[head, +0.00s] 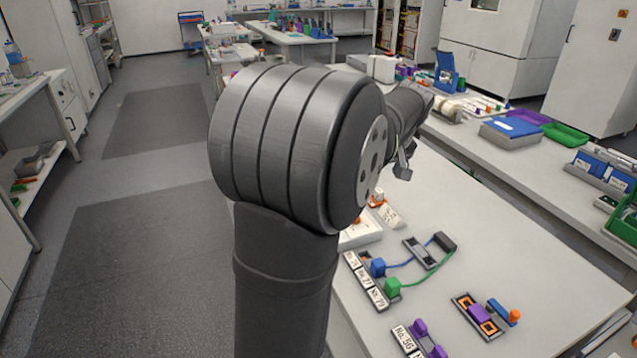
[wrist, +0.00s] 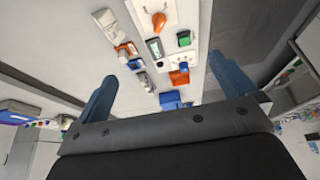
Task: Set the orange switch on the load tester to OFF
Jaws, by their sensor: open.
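In the wrist view my gripper (wrist: 162,68) is open, its two blue fingers wide apart with nothing between them. Beyond the fingers is a white panel (wrist: 172,60), which looks like the load tester. An orange block (wrist: 179,78) sits lower down. I cannot tell for sure which orange part is the switch, nor its setting. In the head view my arm hides most of this area; a white device (head: 360,236) shows partly beside it.
In the head view, blue (head: 377,267) and green (head: 392,288) connectors with cables lie on the white bench (head: 500,230). A holder with purple and orange parts (head: 478,314) lies to the right. Much of the bench's middle is clear. A blue block (wrist: 170,100) shows in the wrist view.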

